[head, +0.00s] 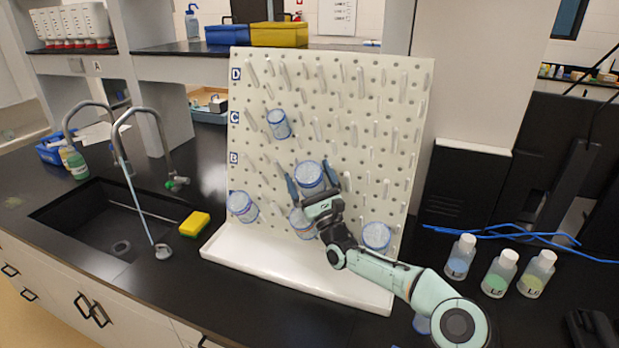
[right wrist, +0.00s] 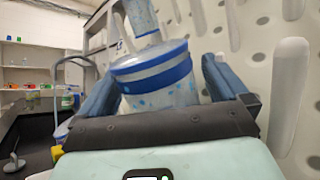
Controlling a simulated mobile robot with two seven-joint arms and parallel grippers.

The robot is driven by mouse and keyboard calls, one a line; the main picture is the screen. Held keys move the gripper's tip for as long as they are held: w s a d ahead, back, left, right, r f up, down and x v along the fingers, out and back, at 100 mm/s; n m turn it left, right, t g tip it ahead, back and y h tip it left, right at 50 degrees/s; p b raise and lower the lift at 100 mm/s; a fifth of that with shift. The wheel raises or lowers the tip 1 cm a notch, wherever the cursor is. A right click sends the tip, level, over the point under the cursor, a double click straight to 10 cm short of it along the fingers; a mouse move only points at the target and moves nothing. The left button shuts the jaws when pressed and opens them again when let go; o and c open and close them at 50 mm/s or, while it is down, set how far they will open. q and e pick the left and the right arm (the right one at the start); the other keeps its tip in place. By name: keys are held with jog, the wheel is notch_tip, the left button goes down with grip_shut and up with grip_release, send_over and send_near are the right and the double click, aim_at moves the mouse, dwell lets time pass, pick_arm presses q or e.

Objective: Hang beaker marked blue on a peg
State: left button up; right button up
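A clear beaker with blue bands and blue spots (head: 309,173) is in front of the white pegboard (head: 345,85), around the middle. My right gripper (head: 314,179) has its two blue fingers apart, one on each side of this beaker. In the right wrist view the beaker (right wrist: 155,78) stands between the spread fingers (right wrist: 160,85), with a narrow gap at the right finger. Whether a peg bears it is hidden. Other blue-banded beakers are at the upper left (head: 279,123), lower left (head: 242,206), lower middle (head: 302,223), partly behind my gripper, and lower right (head: 376,236). My left gripper is not in view.
Pegs stick out all over the board, which has a white tray (head: 285,270) at its foot. A sink (head: 95,225) with taps and a yellow sponge (head: 194,224) are on the left. Several labelled bottles (head: 495,273) and blue tubing (head: 530,237) are on the right.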

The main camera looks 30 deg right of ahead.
aim_at(315, 191)
jog(key=b+v, duration=0.2)
jog(key=v, duration=0.5)
jog(key=shift+s+f+b, duration=0.15)
jog(key=shift+s+b, duration=0.05)
jog(key=shift+b, duration=0.1)
